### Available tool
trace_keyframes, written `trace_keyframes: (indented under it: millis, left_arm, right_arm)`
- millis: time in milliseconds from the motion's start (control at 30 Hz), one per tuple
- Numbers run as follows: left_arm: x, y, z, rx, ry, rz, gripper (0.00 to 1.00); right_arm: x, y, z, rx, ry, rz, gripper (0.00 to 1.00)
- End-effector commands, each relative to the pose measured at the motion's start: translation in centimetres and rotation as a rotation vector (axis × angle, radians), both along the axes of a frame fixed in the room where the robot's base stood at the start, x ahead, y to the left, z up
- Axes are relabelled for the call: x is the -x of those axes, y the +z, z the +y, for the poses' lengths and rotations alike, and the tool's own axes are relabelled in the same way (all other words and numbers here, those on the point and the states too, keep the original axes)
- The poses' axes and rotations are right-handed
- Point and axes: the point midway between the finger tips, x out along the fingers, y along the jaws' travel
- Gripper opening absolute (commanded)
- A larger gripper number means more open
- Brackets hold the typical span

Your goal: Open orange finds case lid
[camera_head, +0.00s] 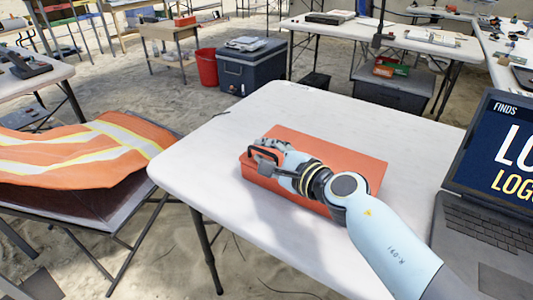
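The orange finds case (345,165) lies flat on the white table, and its lid looks shut. My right arm comes in from the lower right and reaches across the top of the case. My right gripper (268,158) is over the case's left end, at or close to a dark bracket-like part that may be a handle. The gripper and wrist hide part of the lid and the front edge. I cannot tell whether the fingers touch the case or how far apart they are. My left gripper is not in view.
An open laptop (490,190) stands on the right of the white table (215,150). The table's left part is clear. An orange safety vest (80,155) lies on a folding stand to the left. A red bucket (207,68) and a grey cooler (252,68) stand behind.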

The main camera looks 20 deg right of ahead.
Motion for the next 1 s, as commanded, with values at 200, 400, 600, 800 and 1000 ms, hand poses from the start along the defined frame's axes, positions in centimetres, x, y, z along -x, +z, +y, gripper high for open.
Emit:
trace_keyframes:
  millis: [200,400,600,800,1000]
  left_arm:
    - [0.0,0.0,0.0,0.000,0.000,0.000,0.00]
    - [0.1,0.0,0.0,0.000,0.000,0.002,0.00]
    - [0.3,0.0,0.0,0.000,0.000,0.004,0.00]
    - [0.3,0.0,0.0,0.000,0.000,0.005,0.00]
    - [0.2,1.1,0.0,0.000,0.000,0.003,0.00]
  right_arm:
    - [0.0,0.0,0.0,0.000,-0.001,-0.001,0.19]
    - [0.0,0.0,0.0,-0.001,-0.001,-0.001,0.00]
    - [0.0,0.0,0.0,-0.001,-0.001,-0.001,0.00]
    - [0.0,0.0,0.0,-0.001,0.000,0.000,0.00]
    - [-0.1,0.9,-0.1,-0.023,0.000,0.016,0.00]
